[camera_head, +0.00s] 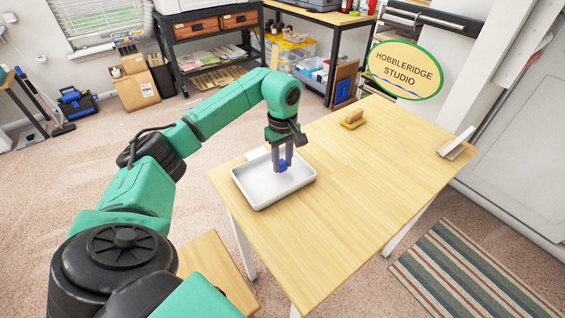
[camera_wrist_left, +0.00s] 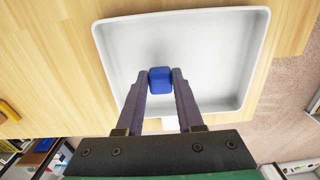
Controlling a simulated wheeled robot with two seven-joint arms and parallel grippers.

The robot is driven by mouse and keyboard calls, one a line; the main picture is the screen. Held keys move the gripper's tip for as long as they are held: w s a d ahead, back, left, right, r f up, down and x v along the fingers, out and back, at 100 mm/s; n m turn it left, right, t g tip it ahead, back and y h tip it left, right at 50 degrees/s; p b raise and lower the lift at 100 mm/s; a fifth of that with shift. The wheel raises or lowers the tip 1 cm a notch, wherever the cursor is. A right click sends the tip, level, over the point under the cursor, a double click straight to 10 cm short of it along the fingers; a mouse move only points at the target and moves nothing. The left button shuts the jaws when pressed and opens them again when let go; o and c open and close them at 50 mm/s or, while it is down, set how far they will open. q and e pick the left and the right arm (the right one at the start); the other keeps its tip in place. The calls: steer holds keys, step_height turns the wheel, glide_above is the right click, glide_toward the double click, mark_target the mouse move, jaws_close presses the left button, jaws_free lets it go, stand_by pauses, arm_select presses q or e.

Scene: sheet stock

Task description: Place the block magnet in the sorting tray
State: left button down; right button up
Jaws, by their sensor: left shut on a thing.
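The block magnet (camera_wrist_left: 160,80) is a small blue block with rounded edges. My left gripper (camera_head: 283,165) is shut on it, with one finger on each side, as the left wrist view shows. In the head view the blue block (camera_head: 284,168) shows at the fingertips, over the sorting tray. The sorting tray (camera_head: 247,194) is a white, shallow, rectangular tray on the wooden table; its rim also shows in the left wrist view (camera_wrist_left: 262,50). I cannot tell whether the block touches the tray floor. My right gripper is not in view.
The wooden table (camera_head: 370,190) has a wide clear area right of the tray. A pale angled piece (camera_head: 456,143) lies at the right edge. A wooden surface (camera_head: 215,272) is lower left of the table.

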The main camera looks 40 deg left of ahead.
mark_target(283, 163)
arm_select(q)
steer(key=shift+f, duration=0.5)
steer(key=shift+w+f, duration=0.15)
steer(key=shift+f, duration=0.05)
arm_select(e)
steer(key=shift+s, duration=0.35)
arm_select(q)
steer(key=c, duration=0.5)
jaws_free()
steer(key=shift+c, duration=0.2)
step_height(283, 163, up, 12)
steer(key=shift+r+b, duration=0.15)
steer(key=shift+b, duration=0.15)
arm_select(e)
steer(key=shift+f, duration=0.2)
